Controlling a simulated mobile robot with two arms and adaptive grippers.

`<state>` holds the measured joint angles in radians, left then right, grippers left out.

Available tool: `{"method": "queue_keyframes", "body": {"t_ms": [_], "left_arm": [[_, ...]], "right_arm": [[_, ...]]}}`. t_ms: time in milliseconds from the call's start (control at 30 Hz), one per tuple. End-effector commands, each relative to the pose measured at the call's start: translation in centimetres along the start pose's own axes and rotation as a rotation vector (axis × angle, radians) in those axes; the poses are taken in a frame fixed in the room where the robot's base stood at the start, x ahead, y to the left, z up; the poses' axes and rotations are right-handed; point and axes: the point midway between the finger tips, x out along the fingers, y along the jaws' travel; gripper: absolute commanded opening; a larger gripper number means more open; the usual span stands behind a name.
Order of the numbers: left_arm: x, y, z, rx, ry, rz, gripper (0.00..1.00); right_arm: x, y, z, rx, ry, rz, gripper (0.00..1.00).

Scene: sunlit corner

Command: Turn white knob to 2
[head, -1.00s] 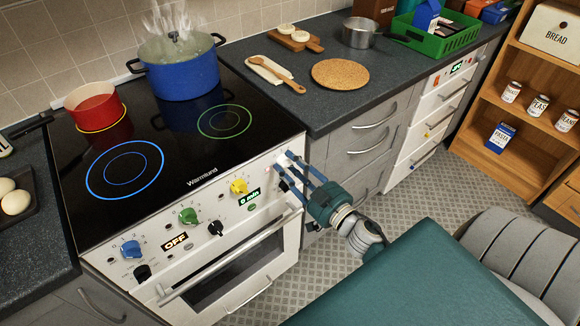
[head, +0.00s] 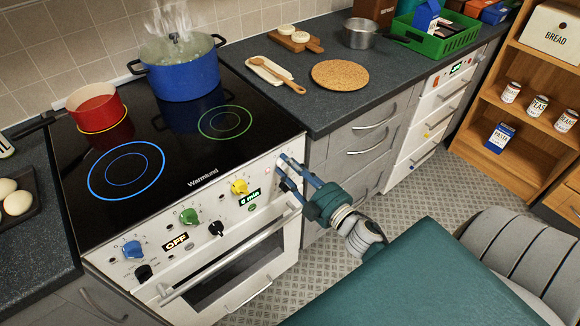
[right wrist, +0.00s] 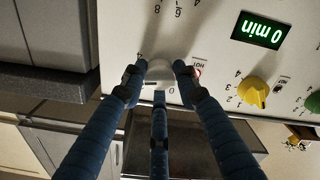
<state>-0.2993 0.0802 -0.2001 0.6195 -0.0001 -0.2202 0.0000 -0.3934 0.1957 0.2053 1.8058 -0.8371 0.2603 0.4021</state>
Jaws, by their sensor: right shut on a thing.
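The white knob (right wrist: 160,72) sits on the white oven front at the right end of the control panel. My right gripper (right wrist: 160,74) is shut on it, with blue fingers around its sides in the right wrist view. In the head view the right gripper (head: 283,172) covers the knob. My left gripper is not in view.
A yellow knob (head: 239,187), green knob (head: 188,216), blue knob (head: 131,249) and black knob (head: 216,229) share the panel. The oven handle (head: 230,258) runs below. A steaming blue pot (head: 182,72) and red pot (head: 95,106) stand on the hob. Grey drawers (head: 350,155) are to the right.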

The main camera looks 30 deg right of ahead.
Motion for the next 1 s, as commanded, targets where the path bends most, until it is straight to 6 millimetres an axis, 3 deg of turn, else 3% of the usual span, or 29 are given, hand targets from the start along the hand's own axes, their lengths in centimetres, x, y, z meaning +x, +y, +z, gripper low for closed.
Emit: {"method": "queue_keyframes", "body": {"t_ms": [600, 1000], "left_arm": [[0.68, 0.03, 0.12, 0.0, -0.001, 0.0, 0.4], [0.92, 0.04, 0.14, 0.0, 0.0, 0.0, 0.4]], "right_arm": [[-0.2, -0.19, 0.61, -0.538, -0.012, -0.007, 0.04], [-0.19, -0.05, 0.54, -0.698, -0.012, -0.006, 0.04]]}}
